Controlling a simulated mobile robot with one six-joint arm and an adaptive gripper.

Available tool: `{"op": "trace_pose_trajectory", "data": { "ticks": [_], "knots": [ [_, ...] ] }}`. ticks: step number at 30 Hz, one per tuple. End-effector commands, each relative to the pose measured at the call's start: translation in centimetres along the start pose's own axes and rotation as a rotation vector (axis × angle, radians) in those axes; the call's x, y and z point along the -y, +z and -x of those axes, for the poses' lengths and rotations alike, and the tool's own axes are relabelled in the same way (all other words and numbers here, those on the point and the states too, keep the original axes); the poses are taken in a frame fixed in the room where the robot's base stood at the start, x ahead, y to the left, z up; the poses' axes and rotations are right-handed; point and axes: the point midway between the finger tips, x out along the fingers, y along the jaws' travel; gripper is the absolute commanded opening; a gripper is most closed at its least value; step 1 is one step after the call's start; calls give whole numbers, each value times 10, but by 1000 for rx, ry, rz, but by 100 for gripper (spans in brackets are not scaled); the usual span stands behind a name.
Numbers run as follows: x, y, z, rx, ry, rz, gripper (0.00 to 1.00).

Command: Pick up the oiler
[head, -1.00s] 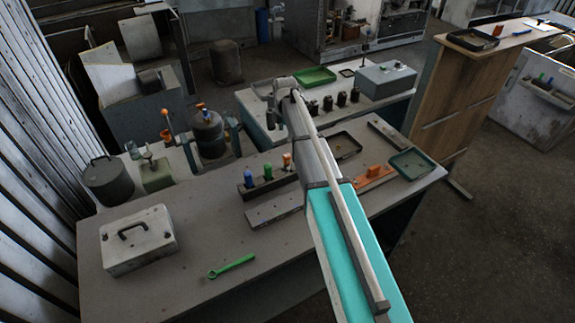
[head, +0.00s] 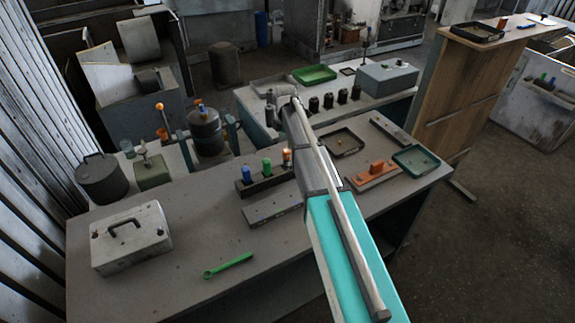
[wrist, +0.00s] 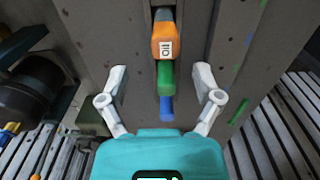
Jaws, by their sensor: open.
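Three capped, bottle-like pieces stand in a dark rack on the near bench: blue (head: 247,175), green (head: 267,168) and orange (head: 287,156). I cannot tell for sure which thing is the oiler. In the wrist view, the orange piece (wrist: 166,40) carries a white label with a number, with the green one (wrist: 165,76) and the blue one (wrist: 166,108) below it in the picture. My gripper (wrist: 161,72) is open and empty, its fingers spread on either side of this row.
On the near bench are a grey metal box (head: 131,238), a green wrench (head: 228,265), an orange block (head: 375,174) and a green tray (head: 415,161). A dark canister (head: 206,133) stands behind the rack.

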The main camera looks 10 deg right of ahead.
Motion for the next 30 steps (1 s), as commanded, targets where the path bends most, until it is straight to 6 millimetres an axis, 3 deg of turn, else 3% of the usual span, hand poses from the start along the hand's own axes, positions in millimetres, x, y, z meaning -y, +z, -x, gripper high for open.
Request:
{"op": "trace_pose_trajectory", "data": {
  "ticks": [6,23,30],
  "knots": [
    [0,0,-17,0,0,0,83],
    [0,-1,-20,0,0,1,83],
    [1,0,-31,0,0,1,83]
  ]
}}
